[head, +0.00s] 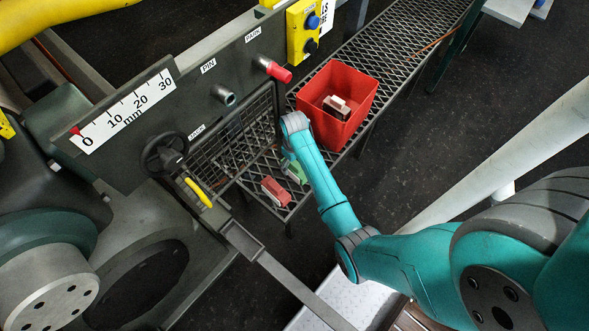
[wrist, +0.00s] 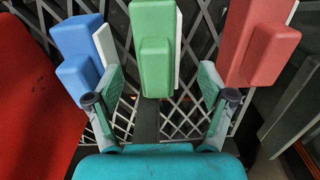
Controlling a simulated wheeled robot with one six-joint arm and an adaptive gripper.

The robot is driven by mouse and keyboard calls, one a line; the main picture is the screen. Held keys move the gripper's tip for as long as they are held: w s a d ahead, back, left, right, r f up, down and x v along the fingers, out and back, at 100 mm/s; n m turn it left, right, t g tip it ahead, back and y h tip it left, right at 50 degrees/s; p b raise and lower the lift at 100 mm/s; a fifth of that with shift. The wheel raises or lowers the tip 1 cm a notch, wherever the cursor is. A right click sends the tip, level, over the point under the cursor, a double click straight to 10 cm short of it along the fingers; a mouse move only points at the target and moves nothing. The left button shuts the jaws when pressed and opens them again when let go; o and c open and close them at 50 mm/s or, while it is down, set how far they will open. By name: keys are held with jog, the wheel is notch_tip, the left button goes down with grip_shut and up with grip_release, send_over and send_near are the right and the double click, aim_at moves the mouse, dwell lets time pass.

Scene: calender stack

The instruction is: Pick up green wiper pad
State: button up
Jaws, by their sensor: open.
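The green wiper pad (wrist: 154,48) lies on the mesh shelf in the middle of the wrist view, with a raised block on top and a pale edge along its right side. My gripper (wrist: 161,82) is open, with one finger either side of the pad's near end; I cannot tell whether they touch it. The green pad (head: 295,172) also shows in the head view, partly behind my arm. A blue pad (wrist: 78,40) lies to its left and a red pad (wrist: 258,45) to its right. In the head view the red pad (head: 276,191) is nearer the shelf's end.
A red bin (head: 361,84) stands on the mesh shelf (head: 405,40) and holds a white and dark item (head: 336,106). A wire guard (head: 245,135), a black handwheel (head: 164,153) and a yellow handle (head: 198,192) are left of the pads.

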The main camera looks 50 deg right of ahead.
aim_at(294, 168)
jog(key=shift+d+f, duration=0.1)
jog(key=shift+f, duration=2.1)
jog(key=c, duration=1.4)
